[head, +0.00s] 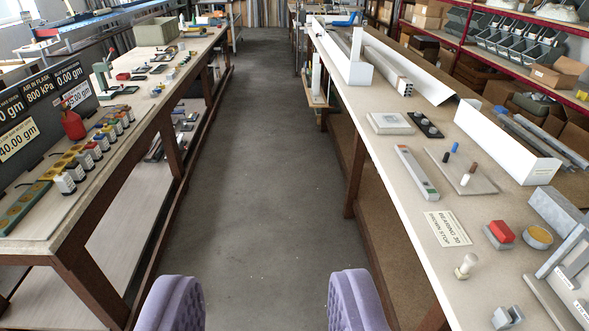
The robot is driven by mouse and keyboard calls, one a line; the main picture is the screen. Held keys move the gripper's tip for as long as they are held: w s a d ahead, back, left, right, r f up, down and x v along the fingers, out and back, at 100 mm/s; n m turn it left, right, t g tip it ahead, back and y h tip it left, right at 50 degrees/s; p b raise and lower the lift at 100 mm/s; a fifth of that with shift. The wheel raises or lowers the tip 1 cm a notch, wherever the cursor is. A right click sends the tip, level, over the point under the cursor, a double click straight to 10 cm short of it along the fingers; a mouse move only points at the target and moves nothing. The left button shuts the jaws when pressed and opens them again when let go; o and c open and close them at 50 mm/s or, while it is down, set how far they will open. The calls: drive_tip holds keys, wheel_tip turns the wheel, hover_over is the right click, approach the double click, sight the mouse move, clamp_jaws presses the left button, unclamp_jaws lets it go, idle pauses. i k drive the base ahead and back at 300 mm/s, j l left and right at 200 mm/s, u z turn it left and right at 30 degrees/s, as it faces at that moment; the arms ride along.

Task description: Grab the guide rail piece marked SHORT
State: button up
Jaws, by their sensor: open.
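My gripper (266,302) shows at the bottom of the head view as two purple ridged fingers, wide apart and empty, above the aisle floor between two benches. I cannot read the word SHORT on any piece. Grey profile lengths (388,72) lie at the far part of the right bench, beside a white upright channel (342,55). More grey lengths (545,140) lie at the right edge, behind a long white trough (507,143). A grey metal frame (566,262) with small labels, too small to read, is cut off at the lower right.
The right bench (428,243) also holds a printed card (447,228), a red block (501,233), a round yellow-topped piece (538,236) and a pale knob (467,264). The left bench (130,140) carries small bottles and a dark sign board. The aisle floor (275,150) is clear.

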sight(357, 35)
drive_tip(key=i, duration=3.7)
drive_tip(key=i+j, duration=0.1)
drive_tip(key=i, duration=1.75)
drive_tip(key=i+l+z, duration=0.25)
drive_tip(key=i, duration=0.2)
drive_tip(key=i+l+z, duration=0.25)
drive_tip(key=i, duration=0.25)
drive_tip(key=i+l+z, duration=0.1)
drive_tip(key=i+z, duration=0.15)
drive_tip(key=i, duration=0.25)
